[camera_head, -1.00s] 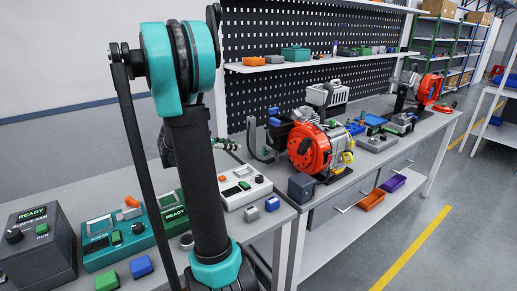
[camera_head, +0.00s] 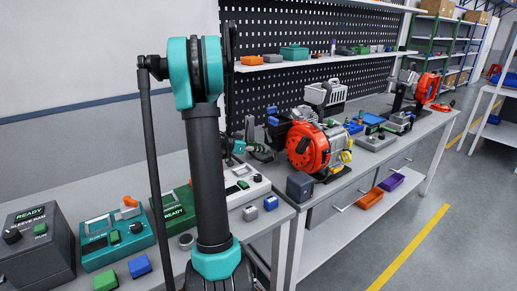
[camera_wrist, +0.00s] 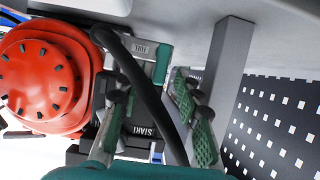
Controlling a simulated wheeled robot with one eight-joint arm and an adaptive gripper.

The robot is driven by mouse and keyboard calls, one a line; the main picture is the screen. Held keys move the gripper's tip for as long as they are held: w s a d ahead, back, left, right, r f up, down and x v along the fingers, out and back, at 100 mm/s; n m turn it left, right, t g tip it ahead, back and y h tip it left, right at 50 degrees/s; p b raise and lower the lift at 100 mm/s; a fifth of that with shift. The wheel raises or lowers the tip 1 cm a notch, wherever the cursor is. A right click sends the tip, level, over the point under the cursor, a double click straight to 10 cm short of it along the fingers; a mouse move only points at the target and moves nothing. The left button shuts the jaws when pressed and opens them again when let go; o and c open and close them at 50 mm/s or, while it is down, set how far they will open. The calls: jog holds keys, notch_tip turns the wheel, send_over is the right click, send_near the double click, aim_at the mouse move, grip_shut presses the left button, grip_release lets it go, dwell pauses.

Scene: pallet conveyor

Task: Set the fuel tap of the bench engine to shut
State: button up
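The bench engine (camera_head: 308,147) has a round red housing and stands on the workbench in the head view. In the wrist view its red housing (camera_wrist: 45,80) fills the left side. In the head view my gripper (camera_head: 260,151) is left of the engine, partly hidden.
A grey box (camera_head: 300,186) stands before the engine at the bench's near end. Control boxes, including a dark one (camera_head: 38,245), fill the nearer table. Perforated boards rise behind. A grey post (camera_wrist: 228,70) stands right of my fingers.

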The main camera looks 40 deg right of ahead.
jog(key=shift+c, duration=0.3)
grip_shut()
jog(key=n+g, duration=0.1)
jog(key=w+n+g, duration=0.1)
jog(key=n, duration=0.1)
jog(key=shift+w+d+f, duration=0.15)
jog(key=shift+w, duration=0.05)
dwell(0.3)
jog(key=shift+o, duration=0.3)
grip_release()
